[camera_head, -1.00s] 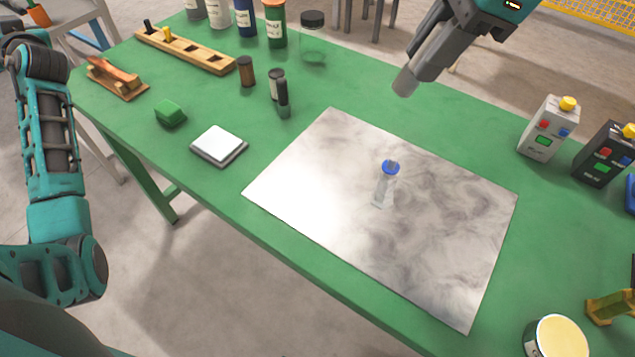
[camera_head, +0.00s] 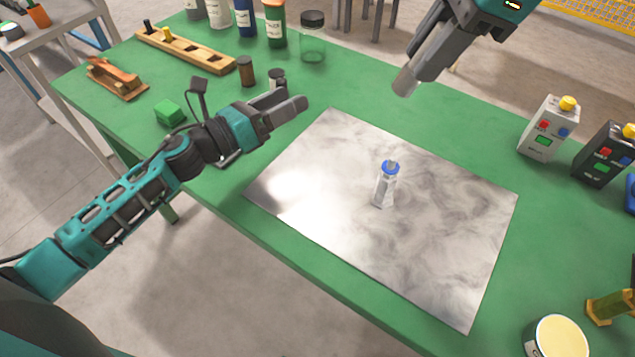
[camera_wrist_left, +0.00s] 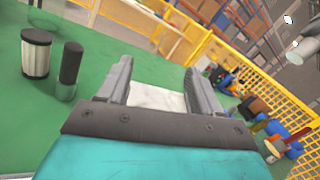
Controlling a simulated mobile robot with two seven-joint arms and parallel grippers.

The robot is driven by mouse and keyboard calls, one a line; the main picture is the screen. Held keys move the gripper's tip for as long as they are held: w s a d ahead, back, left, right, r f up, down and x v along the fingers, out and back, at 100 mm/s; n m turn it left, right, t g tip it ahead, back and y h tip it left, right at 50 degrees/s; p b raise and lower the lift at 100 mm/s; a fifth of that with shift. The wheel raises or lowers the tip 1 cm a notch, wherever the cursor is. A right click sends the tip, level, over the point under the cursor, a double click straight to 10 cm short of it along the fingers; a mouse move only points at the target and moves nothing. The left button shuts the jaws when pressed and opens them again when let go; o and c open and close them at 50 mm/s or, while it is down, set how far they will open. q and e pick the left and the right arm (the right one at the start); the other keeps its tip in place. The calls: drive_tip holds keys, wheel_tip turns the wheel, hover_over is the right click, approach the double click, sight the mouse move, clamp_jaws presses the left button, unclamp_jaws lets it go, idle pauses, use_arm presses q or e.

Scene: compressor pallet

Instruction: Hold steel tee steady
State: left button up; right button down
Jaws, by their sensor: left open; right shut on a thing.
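My right gripper (camera_head: 412,80) comes in from the top, shut on a light grey, rounded piece (camera_head: 404,84). This may be the steel tee, but its full shape is hidden by the fingers. It is held above the table, behind the metal sheet. The grey piece also shows at the upper right of the left wrist view (camera_wrist_left: 301,50). My left gripper (camera_head: 292,97) is open and empty over the table, near the sheet's back left corner, well left of the held piece. Its parted fingers show in the left wrist view (camera_wrist_left: 158,72).
A shiny metal sheet (camera_head: 440,240) lies on the green table, with a small blue-topped bottle (camera_head: 384,188) upright on it. Dark cylinders (camera_head: 247,72), a glass jar (camera_head: 312,45) and a green block (camera_head: 169,112) stand beyond. Two button boxes (camera_head: 545,130) are at right.

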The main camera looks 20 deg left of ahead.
sight(378, 178)
use_arm(q)
drive_tip(key=s+d+f+m+g+h, duration=0.1)
drive_tip(key=s+d+f+m+g, duration=0.1)
drive_tip(key=s+d+m, duration=0.1)
drive_tip(key=s+d+f+m+g+h, duration=0.1)
drive_tip(key=s+d+m+g+h, duration=0.1)
drive_tip(key=s+d+m, duration=0.1)
drive_tip(key=s+d+f+m+g+h, duration=0.1)
drive_tip(key=s+d+f+m+g, duration=0.1)
drive_tip(key=s+d+m, duration=0.1)
drive_tip(key=shift+s+d+f+g, duration=0.15)
drive_tip(key=shift+s, duration=0.3)
drive_tip(key=shift+s+d+f+g, duration=0.1)
drive_tip(key=shift+s+f+g, duration=0.05)
drive_tip(key=shift+s, duration=0.25)
drive_tip(key=shift+s+d+f+h, duration=0.1)
drive_tip(key=shift+s+d+h, duration=0.05)
drive_tip(key=shift+d+h, duration=0.15)
drive_tip(key=x, duration=1.1)
drive_tip(key=shift+d, duration=0.35)
drive_tip(key=shift+c, duration=0.3)
